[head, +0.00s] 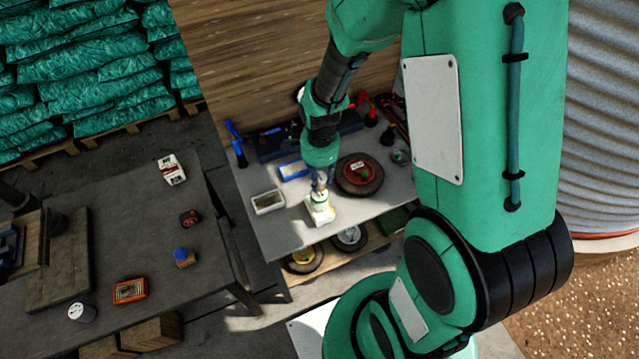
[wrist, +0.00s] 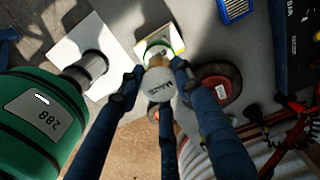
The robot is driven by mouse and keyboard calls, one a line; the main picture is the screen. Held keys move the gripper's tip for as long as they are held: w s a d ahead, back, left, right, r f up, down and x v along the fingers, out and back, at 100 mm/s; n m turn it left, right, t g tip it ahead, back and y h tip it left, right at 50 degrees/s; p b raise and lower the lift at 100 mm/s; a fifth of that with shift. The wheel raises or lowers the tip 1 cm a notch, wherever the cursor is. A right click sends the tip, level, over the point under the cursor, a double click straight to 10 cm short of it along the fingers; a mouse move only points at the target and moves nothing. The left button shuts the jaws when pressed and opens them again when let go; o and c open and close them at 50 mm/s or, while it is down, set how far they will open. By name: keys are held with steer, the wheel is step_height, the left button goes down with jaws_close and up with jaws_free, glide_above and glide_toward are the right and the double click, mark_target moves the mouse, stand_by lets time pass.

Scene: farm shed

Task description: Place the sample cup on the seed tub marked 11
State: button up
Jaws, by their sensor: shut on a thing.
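The sample cup (wrist: 158,82), with a pale round lid bearing dark lettering, is held between the fingers of my gripper (wrist: 157,72). In the head view my gripper (head: 319,184) is over the front part of the grey bench. A white and yellow tub (head: 320,212) with a green-ringed round top stands right below it. It also shows in the wrist view (wrist: 176,37), just beyond the cup and partly hidden by it. I cannot tell whether the cup touches it. No number 11 can be read on it.
A pale tray (head: 268,202) is left of the tub and a dark round disc with a red centre (head: 360,174) is to its right. A blue box (head: 294,170) lies behind. Round items sit on the lower shelf. A dark table (head: 150,240) stands at left.

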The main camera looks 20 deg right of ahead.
mark_target(320, 184)
steer(key=shift+f, duration=1.75)
steer(key=shift+f+b, duration=0.1)
steer(key=shift+b, duration=0.2)
steer(key=o, duration=1.2)
steer(key=shift+s+r+p, duration=0.1)
steer(key=shift+r+p, duration=0.65)
steer(key=shift+r, duration=5.35)
